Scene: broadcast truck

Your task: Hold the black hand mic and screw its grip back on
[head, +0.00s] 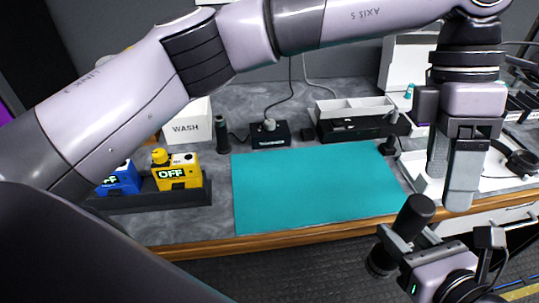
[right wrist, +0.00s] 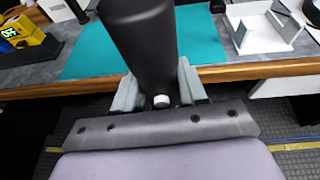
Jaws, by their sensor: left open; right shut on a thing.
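My right gripper (head: 402,243) is shut on a thick black cylinder, the black hand mic or a part of it (head: 414,211), held in the air in front of the counter at lower right. In the right wrist view the black cylinder (right wrist: 140,45) stands up between the pale fingers (right wrist: 158,95), with a small white piece at its lower end. I cannot tell whether the grip is on it. My left gripper (head: 452,188) is open and empty, pointing down above and to the right of the black cylinder, apart from it.
A teal mat (head: 310,185) lies bare on the grey counter. A black upright cylinder (head: 222,134) stands left of it, and a small black item (head: 390,146) at its right edge. A yellow OFF box (head: 178,171), a WASH box (head: 187,125) and a white tray (head: 432,180) stand around.

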